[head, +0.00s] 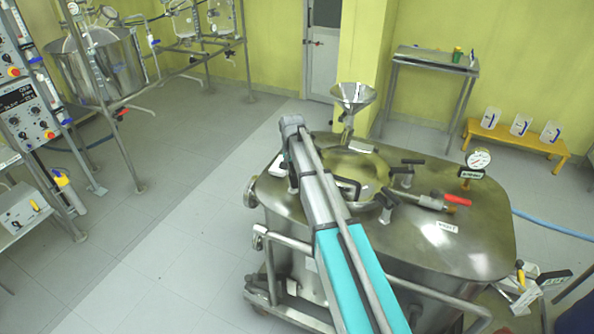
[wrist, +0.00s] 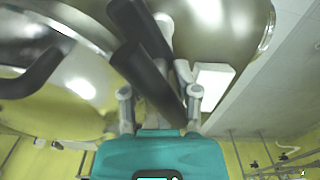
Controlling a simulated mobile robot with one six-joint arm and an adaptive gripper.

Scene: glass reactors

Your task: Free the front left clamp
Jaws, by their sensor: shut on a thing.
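In the wrist view my gripper (wrist: 159,95) has one finger on each side of a thick black clamp handle (wrist: 148,78) and is shut on it. The handle lies slantwise between the fingers, beside the shiny round lid (wrist: 75,95). A second black bar (wrist: 140,22) shows just beyond it. In the head view the lid (head: 362,166) sits on top of the steel vessel (head: 470,235). My arm reaches over the lid's left side and hides most of the held clamp and gripper there. Other black-handled clamps (head: 408,168) stand at the lid's right edge.
A steel funnel (head: 353,97) rises behind the lid. A pressure gauge (head: 478,159) and a red-handled valve (head: 457,199) stand to its right. The lid's black grip (wrist: 30,77) is close on the left in the wrist view. A white block (wrist: 212,82) is near the right finger.

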